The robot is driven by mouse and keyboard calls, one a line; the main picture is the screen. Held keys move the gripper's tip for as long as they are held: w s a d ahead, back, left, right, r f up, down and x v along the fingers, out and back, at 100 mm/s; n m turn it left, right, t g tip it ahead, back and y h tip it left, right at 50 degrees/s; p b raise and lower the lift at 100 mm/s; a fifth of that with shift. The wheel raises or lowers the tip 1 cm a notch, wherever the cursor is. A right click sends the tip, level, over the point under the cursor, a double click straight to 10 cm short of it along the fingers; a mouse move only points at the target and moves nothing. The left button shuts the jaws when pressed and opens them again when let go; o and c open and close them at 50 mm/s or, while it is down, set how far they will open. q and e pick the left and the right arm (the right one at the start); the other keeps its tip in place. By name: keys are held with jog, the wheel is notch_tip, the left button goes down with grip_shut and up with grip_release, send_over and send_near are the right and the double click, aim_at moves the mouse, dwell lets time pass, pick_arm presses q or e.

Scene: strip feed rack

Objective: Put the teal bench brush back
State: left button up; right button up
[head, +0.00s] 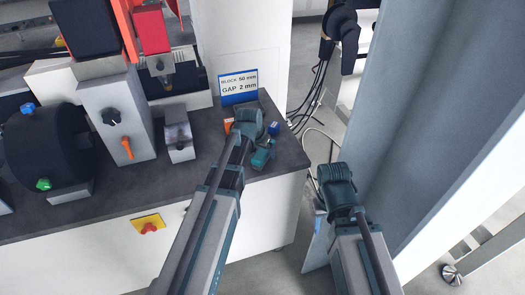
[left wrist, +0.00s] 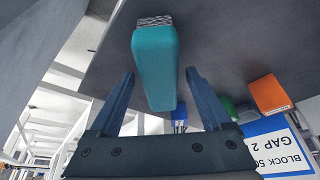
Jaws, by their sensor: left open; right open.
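The teal bench brush (left wrist: 155,65) lies on the dark bench top, with its grey bristle end (left wrist: 154,21) at the top of the left wrist view. In the head view the brush (head: 261,158) is near the bench's right end, partly hidden by my left arm. My left gripper (left wrist: 160,76) is open, with its fingers on either side of the brush and a visible gap on both sides. In the head view my left gripper (head: 249,122) is over the bench corner. My right gripper (head: 337,183) is open, away from the bench on the right; its fingers are hard to make out.
A sign (head: 239,86) reading "BLOCK 50 mm, GAP 2 mm" stands behind the brush. An orange block (left wrist: 270,95) and a blue item (head: 273,128) are close by. Machines with knobs (head: 115,118) fill the bench's left. A large grey panel (head: 430,130) stands on the right.

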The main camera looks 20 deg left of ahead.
pick_arm(q)
jog(key=d+p+v, duration=0.1)
jog(key=p+v, duration=1)
jog(key=v, duration=0.1)
jog(key=s+d+g+y, duration=0.1)
jog(key=s+d+g, duration=0.1)
jog(key=s+d, duration=0.4)
jog(key=s+d+f+m+g+y, duration=0.1)
jog(key=s+d+g, duration=0.2)
jog(key=s+d, duration=0.4)
jog(key=s, duration=0.5)
jog(key=shift+s+d+f+m, duration=0.15)
jog(key=shift+s+f+m, duration=0.1)
jog(key=shift+f+m, duration=0.05)
